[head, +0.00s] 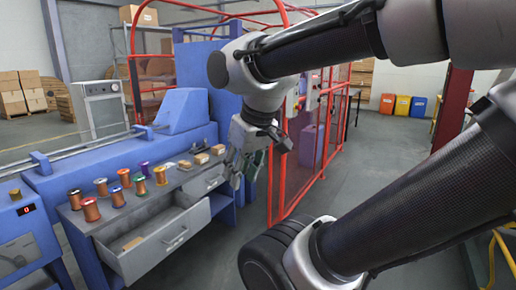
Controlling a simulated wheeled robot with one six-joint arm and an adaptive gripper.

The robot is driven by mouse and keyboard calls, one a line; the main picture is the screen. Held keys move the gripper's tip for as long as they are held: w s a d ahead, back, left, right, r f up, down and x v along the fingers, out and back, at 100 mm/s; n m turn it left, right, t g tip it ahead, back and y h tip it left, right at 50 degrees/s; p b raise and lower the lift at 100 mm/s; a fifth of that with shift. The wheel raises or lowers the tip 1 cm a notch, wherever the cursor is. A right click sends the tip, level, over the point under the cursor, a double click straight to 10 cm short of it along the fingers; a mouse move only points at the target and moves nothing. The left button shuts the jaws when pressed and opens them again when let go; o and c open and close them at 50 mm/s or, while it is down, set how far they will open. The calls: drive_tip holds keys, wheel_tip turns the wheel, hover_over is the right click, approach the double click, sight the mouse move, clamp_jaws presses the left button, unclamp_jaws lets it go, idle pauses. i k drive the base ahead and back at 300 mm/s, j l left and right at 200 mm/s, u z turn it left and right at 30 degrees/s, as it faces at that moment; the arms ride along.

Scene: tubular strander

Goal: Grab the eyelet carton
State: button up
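Several small cartons lie at the right end of the grey bench top: a brown one (201,158), another beside it (217,149) and a smaller one (184,165) to the left. Another small carton (132,243) lies inside the open drawer (160,245). No label is readable, so I cannot tell which is the eyelet carton. My gripper (243,175) hangs fingers down, just right of the bench's right end. Its fingers look spread apart, with nothing visible between them. It is apart from the cartons.
Several coloured wire spools (117,197) stand along the bench (145,208) left of the cartons. The open drawer juts out from the bench front. A red safety fence (275,180) stands behind and right of my gripper. The floor in front of the bench is clear.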

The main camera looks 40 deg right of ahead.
sight(218, 150)
drive_tip(key=i+l+z, duration=0.1)
drive_tip(key=l+z, duration=0.3)
drive_tip(key=i+l+z, duration=0.1)
drive_tip(key=z, duration=0.3)
drive_tip(key=i+z, duration=0.65)
drive_tip(key=z, duration=0.2)
drive_tip(key=i+j+z, duration=0.1)
drive_tip(key=i+z, duration=0.4)
drive_tip(key=i, duration=0.55)
drive_tip(key=i+u, duration=0.2)
drive_tip(key=u, duration=0.2)
drive_tip(key=i+u, duration=0.15)
drive_tip(key=u, duration=0.25)
drive_tip(key=i+l+u, duration=0.1)
drive_tip(key=u, duration=0.3)
drive_tip(key=i+j+u, duration=0.1)
drive_tip(key=i+u, duration=0.6)
drive_tip(key=i, duration=0.2)
